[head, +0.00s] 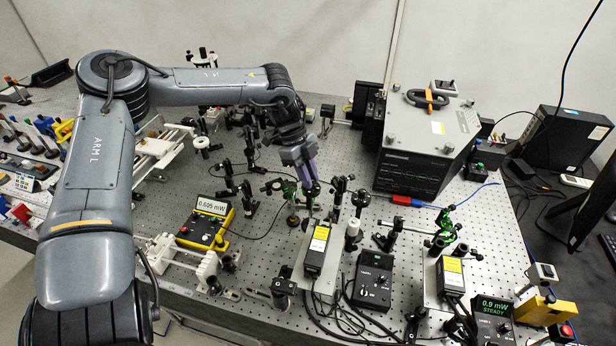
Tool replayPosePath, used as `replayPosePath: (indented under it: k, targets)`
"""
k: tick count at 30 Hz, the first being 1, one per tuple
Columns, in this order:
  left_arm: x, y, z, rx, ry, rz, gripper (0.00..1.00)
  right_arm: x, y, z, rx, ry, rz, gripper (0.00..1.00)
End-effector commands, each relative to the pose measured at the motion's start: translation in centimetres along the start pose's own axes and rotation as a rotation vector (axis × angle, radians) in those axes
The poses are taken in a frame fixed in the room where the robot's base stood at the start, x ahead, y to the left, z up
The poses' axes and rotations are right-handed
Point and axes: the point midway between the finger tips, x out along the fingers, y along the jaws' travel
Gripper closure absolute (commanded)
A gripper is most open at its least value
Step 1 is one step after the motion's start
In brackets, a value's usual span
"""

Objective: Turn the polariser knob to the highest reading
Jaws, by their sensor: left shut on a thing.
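My left gripper (308,183) reaches down over the middle of the bench, its fingers pointing at a green-and-black optic mount (291,190). It is shut on a small part there, which I take to be the polariser knob; the fingers hide the knob itself. A yellow power meter (206,226) left of the gripper has a lit display (212,206) that appears to read 0.605 mW, though the last digit is small. A second, dark meter (492,318) at the lower right reads 0.9 mW STEADY. My right gripper is not in view.
Posts and mounts crowd the perforated bench around the gripper. A yellow-labelled laser box (317,248) and a black controller (372,280) with loose cables stand in front. A large grey instrument (428,148) stands behind right, with a red-and-blue tool (412,201) before it.

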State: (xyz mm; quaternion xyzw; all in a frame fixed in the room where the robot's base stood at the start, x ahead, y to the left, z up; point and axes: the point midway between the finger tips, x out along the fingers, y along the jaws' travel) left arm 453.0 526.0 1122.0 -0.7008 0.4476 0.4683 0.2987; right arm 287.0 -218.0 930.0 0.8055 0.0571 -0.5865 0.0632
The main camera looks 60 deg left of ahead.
Motion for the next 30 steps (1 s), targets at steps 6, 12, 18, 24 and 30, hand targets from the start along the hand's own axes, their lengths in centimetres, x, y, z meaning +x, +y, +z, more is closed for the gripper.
replayPosePath:
  k: [6, 12, 18, 24, 30]
  targets:
    - [0.03, -0.20, 0.06, 0.157, -0.005, 0.066, 1.00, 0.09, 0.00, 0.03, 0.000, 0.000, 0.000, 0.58]
    - [0.01, -0.30, 0.00, 0.260, -0.003, 0.107, 1.00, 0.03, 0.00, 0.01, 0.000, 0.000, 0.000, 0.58]
    - [0.01, -0.34, 0.02, 0.316, -0.003, 0.130, 1.00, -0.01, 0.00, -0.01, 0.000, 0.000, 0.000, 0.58]
    - [0.02, -0.33, -0.01, 0.337, -0.001, 0.138, 1.00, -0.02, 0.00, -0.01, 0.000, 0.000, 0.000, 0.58]
    - [0.02, -0.33, -0.01, 0.337, -0.001, 0.139, 1.00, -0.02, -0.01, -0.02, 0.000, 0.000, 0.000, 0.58]
